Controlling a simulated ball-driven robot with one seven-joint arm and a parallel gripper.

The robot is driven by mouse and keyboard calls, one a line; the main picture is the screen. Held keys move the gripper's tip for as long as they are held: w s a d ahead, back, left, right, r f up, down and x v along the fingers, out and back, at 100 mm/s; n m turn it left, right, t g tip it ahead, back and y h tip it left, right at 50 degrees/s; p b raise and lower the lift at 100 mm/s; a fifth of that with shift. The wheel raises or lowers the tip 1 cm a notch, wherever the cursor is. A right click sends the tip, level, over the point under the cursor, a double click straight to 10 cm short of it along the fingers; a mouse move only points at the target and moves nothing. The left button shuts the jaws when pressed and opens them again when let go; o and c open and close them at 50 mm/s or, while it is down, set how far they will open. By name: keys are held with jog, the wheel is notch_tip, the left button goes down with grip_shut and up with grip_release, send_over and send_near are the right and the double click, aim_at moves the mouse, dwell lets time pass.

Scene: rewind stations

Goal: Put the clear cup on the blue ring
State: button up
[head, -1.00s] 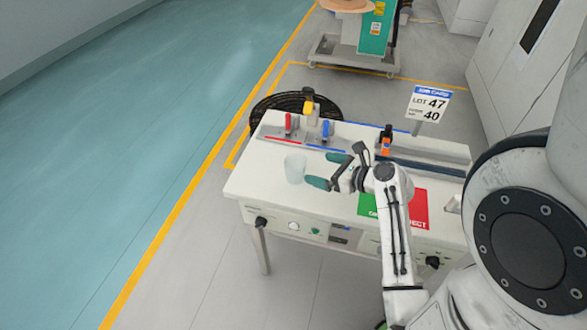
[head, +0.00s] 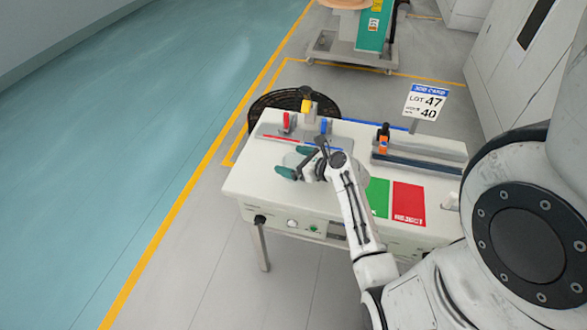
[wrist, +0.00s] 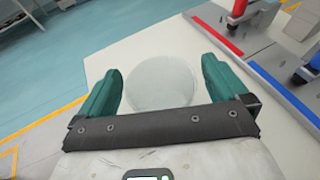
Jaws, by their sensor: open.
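The clear cup (wrist: 160,84) is a pale, see-through round shape on the white bench top. In the wrist view it stands between the two green fingers of my gripper (wrist: 160,72), with a visible gap on each side. In the head view my gripper (head: 295,162) is at the left part of the bench, and its fingers and wrist hide most of the cup. My gripper is open and holds nothing. I cannot make out a blue ring in either view; a blue strip (wrist: 281,90) shows at the right in the wrist view.
The white bench (head: 262,182) has red and blue clamps on a grey rail (head: 272,135) behind the gripper. A green pad and a red pad (head: 409,203) lie to the right. A lot sign (head: 425,101) stands behind. The bench's left end is bare.

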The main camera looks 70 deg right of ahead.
jog(key=c, duration=1.1)
